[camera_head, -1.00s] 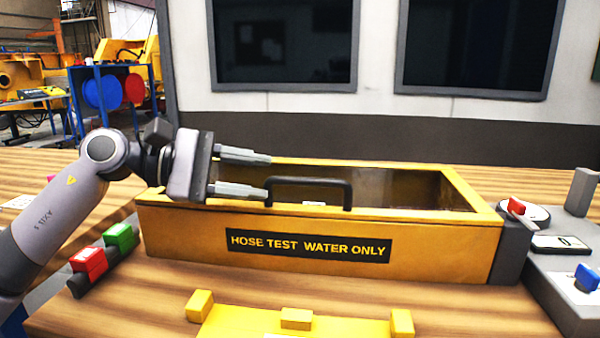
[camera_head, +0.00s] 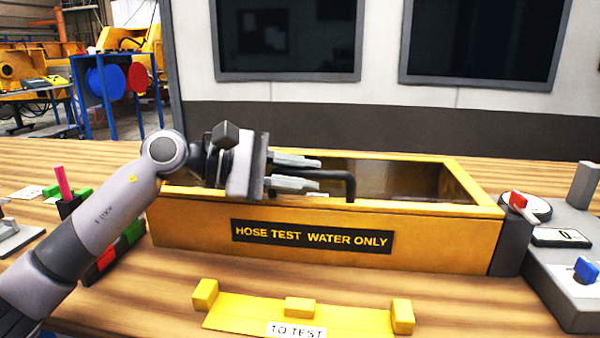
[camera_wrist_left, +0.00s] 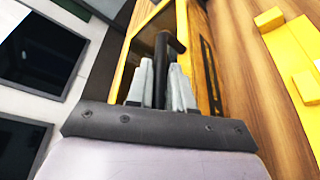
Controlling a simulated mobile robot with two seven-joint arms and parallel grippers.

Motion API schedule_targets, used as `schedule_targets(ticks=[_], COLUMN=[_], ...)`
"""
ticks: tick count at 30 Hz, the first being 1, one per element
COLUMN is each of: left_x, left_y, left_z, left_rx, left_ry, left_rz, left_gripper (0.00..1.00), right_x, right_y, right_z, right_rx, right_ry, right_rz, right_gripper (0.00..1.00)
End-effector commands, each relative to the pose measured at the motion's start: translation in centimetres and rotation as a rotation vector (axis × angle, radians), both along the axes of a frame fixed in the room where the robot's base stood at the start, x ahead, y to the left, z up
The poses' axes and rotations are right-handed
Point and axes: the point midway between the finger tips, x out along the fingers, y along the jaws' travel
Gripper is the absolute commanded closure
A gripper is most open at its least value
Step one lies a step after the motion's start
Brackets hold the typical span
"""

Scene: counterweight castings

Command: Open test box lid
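The yellow test box (camera_head: 420,242), labelled "HOSE TEST WATER ONLY", stands on the wooden bench. Its yellow-framed lid (camera_head: 400,209) looks down flat on the box, with a dark see-through middle. A black bar handle (camera_head: 349,187) rises from the lid's front edge. My left gripper (camera_head: 306,173) reaches in from the left with its grey fingers on either side of the handle's bar. In the left wrist view the handle (camera_wrist_left: 161,60) runs between the two fingers (camera_wrist_left: 160,75), which look closed against it. The gripper hides the handle's left end. My right gripper is not in view.
A yellow "TO TEST" tray (camera_head: 250,318) lies in front of the box. A grey control panel with a red-handled valve (camera_head: 518,201) and a blue knob (camera_head: 586,269) is close on the right. Red and green blocks (camera_head: 132,231) sit under my left arm.

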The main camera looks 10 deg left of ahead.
Motion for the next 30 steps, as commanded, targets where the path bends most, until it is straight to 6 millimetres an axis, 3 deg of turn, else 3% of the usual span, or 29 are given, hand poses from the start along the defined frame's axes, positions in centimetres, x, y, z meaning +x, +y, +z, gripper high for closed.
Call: schedule_targets(ticks=[11,21,30], left_x=[0.3,1.6,3.7], left_y=[0.1,0.1,0.1], left_z=[1.4,6.2,10.0], left_rx=[-0.002,-0.003,-0.005], left_ry=[0.029,0.217,0.416], left_rz=[0.004,0.005,0.005], left_gripper=[1.0,1.0,1.0], right_x=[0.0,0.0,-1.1], right_y=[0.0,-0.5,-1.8], right_z=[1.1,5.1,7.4], right_rx=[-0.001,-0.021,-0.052], right_ry=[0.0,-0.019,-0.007], right_rz=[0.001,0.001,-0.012], right_gripper=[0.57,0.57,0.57])
